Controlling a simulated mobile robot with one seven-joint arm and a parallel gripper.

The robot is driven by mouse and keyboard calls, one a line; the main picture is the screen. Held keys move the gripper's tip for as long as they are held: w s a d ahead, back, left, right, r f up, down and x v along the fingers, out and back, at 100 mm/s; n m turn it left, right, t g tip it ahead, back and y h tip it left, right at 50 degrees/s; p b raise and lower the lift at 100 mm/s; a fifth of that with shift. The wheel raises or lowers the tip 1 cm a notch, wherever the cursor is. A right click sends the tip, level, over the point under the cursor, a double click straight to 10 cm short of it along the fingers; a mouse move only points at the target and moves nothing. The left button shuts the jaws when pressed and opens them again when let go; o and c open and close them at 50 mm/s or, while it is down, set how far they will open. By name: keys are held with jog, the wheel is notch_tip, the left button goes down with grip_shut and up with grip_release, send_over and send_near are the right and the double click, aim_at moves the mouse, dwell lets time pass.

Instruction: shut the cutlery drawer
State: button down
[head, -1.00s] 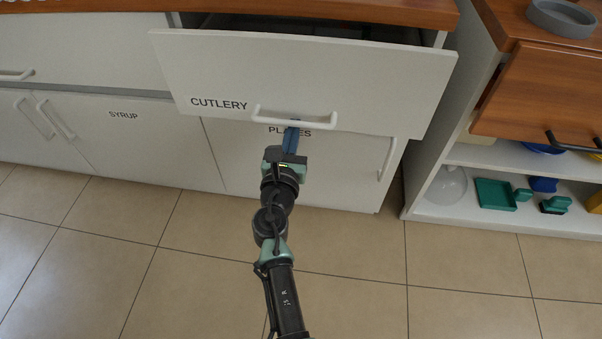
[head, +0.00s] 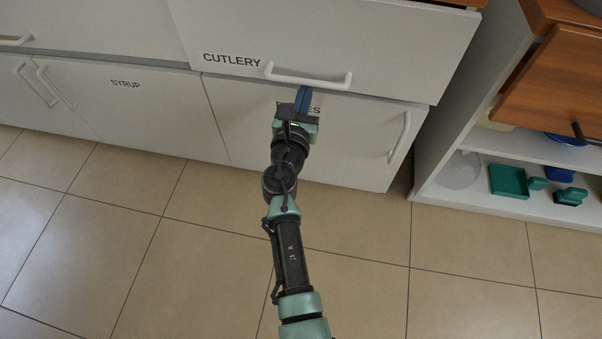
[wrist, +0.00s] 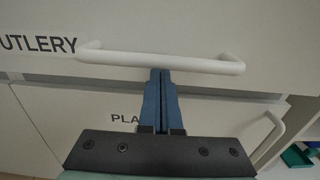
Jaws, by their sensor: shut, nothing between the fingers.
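The cutlery drawer (head: 370,45) has a white front labelled CUTLERY and a white bar handle (head: 308,79). Its front still stands a little proud of the cabinet, and a narrow dark gap shows at the top right under the wooden counter. Its inside is hidden. My gripper (head: 303,91) is shut and empty, with its blue fingers pointing at the drawer front just below the handle. In the wrist view the fingertips (wrist: 160,72) reach the handle bar (wrist: 160,61) from below, at its middle; I cannot tell whether they touch it.
Below is the PLATES door (head: 350,135) with its own handle (head: 399,137). The SYRUP door (head: 110,105) is to the left. At right stand an open shelf (head: 470,195) with green items and a wooden drawer front (head: 550,90) that juts out. The tiled floor (head: 180,260) is clear.

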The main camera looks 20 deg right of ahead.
jog(key=shift+b+x, duration=0.55)
jog(key=shift+x, duration=0.8)
jog(key=p+v, duration=0.3)
jog(key=v, duration=0.6)
jog(key=shift+p, duration=0.3)
